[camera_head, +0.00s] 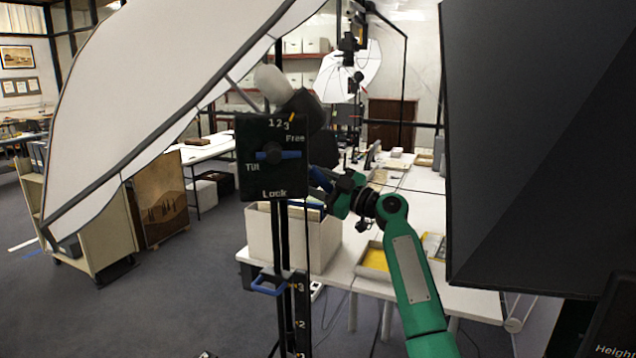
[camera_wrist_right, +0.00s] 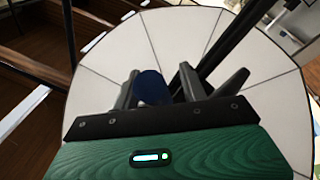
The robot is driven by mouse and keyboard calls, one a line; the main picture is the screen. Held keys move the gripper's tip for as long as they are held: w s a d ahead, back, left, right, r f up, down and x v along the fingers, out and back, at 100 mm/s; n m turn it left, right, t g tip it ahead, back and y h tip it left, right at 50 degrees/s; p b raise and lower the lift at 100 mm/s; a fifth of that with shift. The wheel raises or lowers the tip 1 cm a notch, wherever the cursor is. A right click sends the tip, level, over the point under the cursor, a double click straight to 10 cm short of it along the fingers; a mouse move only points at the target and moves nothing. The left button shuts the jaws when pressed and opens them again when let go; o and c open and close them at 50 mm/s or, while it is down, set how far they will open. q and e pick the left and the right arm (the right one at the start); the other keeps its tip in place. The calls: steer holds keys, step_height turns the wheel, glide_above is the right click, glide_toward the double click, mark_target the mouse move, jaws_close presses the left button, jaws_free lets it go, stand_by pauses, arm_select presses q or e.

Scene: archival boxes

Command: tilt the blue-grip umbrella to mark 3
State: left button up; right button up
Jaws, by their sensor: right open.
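The large white umbrella (camera_head: 150,90) fills the upper left of the head view, and its pale ribbed canopy spreads behind the fingers in the wrist view (camera_wrist_right: 110,60). Its black tilt panel (camera_head: 262,180) reads 1, 2, 3 on top, with Free, Tilt and Lock. A blue lever (camera_head: 277,155) lies about level across the knob. A small orange pointer shows by the 3. My right gripper (camera_head: 325,188) is just right of the panel, partly hidden by it. In the wrist view it is open (camera_wrist_right: 155,95), with a rounded blue grip (camera_wrist_right: 152,88) between the fingers; contact is unclear.
The black stand has a blue clamp handle (camera_head: 270,286) and height marks. A pale box (camera_head: 322,240) and tray (camera_head: 372,262) sit on white tables behind. A large black panel (camera_head: 540,150) blocks the right. A cart (camera_head: 95,235) stands left; grey floor is open there.

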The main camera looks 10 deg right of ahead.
steer(key=shift+s+d+f+b, duration=0.2)
steer(key=shift+s+d+b, duration=0.05)
steer(key=shift+d+b, duration=0.05)
steer(key=b+v, duration=0.5)
steer(key=v, duration=0.8)
